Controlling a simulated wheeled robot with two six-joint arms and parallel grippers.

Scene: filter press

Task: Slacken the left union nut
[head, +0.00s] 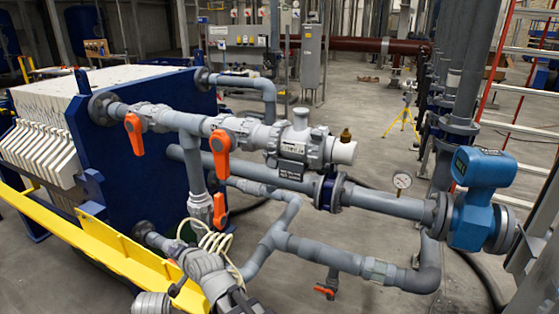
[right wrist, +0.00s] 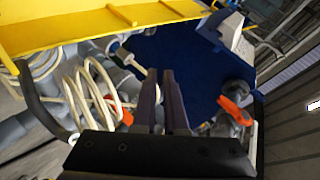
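The grey plastic valve body (head: 296,144) sits in the upper grey pipe run in the head view. Its left union nut (head: 272,141) is the ribbed grey collar on its left side, beside an orange-handled valve. A similar right union nut (head: 318,150) is on its other side. My right gripper (right wrist: 160,72) shows in the right wrist view as two dark fingers close together with a narrow gap and nothing seen between them. It is apart from the nut, which I cannot make out in that view. My left gripper is not in view.
Orange valve handles (head: 134,135) (head: 220,152) project from the upper pipe. Cream coiled tubing (head: 216,243) and a yellow rail (head: 112,245) are at lower left. The blue press plate (head: 125,140) stands behind. Open floor lies beyond.

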